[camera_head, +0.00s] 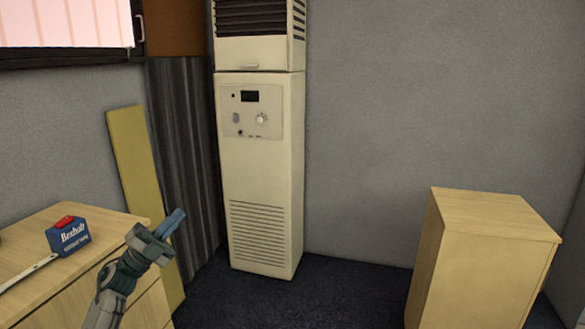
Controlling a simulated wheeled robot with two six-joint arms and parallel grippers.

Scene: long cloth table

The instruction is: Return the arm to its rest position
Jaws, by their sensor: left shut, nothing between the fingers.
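My left gripper (172,224) is at the lower left of the head view, at the end of my raised left arm. Its blue-grey fingers are shut with nothing between them and point up and to the right. It appears in front of the right edge of a wooden cabinet (107,224). My right gripper is not in view.
A blue tape measure box (70,238) with a red top and a light strip (28,273) rest on the cabinet. A tall beige air conditioner (262,180) stands at the back. A wooden cabinet (490,262) stands at right. Dark floor (340,285) between them is clear.

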